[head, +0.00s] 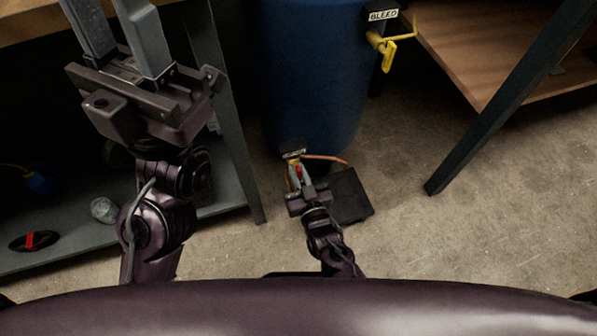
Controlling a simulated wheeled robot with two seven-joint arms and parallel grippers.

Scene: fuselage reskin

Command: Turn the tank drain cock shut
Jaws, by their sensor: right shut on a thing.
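The blue tank (312,80) stands upright in the upper middle. The drain cock (296,170) is at its foot, a small fitting with a bit of red and yellow showing, mostly hidden by my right gripper. My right gripper (299,176) is low at the tank's base, its fingers shut on the drain cock. The exact angle of the cock's handle is too small to tell. My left gripper (118,35) is high at the upper left, away from the cock, its two grey fingers apart with nothing seen between them; its fingertips run out of the frame.
An orange hose (326,158) and a dark flat box (350,198) lie by the tank's foot. A grey shelf (90,243) is left, a wooden bench (470,50) right. Floor at lower right is clear.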

